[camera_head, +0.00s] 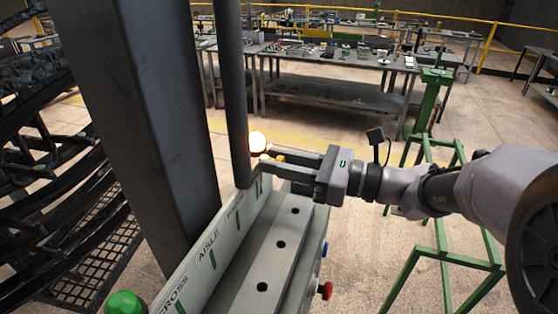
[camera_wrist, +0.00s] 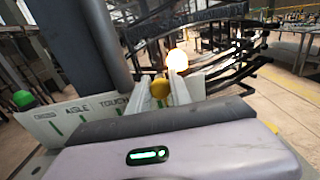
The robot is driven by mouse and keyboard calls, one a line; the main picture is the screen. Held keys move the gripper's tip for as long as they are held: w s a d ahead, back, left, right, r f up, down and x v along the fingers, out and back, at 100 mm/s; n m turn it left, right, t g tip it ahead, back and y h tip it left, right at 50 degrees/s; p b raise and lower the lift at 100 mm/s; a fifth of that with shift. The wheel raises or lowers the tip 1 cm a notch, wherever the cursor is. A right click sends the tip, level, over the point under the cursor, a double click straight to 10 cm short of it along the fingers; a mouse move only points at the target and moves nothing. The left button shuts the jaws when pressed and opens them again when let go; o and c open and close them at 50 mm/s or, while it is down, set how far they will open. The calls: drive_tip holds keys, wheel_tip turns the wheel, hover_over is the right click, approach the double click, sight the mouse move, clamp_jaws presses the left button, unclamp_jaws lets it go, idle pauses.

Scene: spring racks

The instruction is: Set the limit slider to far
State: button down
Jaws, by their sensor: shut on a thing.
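My gripper (camera_head: 272,161) reaches in from the right over the far end of a grey rail (camera_head: 262,262) with dark holes. Its fingers are shut on a small yellow knob (camera_wrist: 159,88), which seems to be the limit slider's; in the head view the knob (camera_head: 275,157) is partly hidden. A pale label strip (camera_head: 211,246) beside the rail carries green marks and the words CROSS, AISLE and what reads as TOUCH. In the wrist view the strip (camera_wrist: 85,118) shows these labels left of the knob. Any label by the knob is hidden by my fingers.
A dark column (camera_head: 150,110) and a round pole (camera_head: 233,90) stand close left of my gripper. A lit lamp (camera_head: 257,142) glows just beyond the fingertips. A green dome (camera_head: 124,303) is at the near end. A green frame (camera_head: 440,235) stands right.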

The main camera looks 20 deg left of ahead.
idle(0.3)
drive_tip(key=w+p, duration=0.1)
drive_tip(key=w, duration=0.1)
drive_tip(key=shift+w+d+r, duration=0.1)
drive_tip(key=shift+w, duration=0.25)
drive_tip(key=c, duration=1.4)
unclamp_jaws()
drive_tip(key=shift+w, duration=0.1)
drive_tip(key=shift+o, duration=1.1)
drive_tip(key=shift+w, duration=0.15)
drive_tip(key=shift+d, duration=0.1)
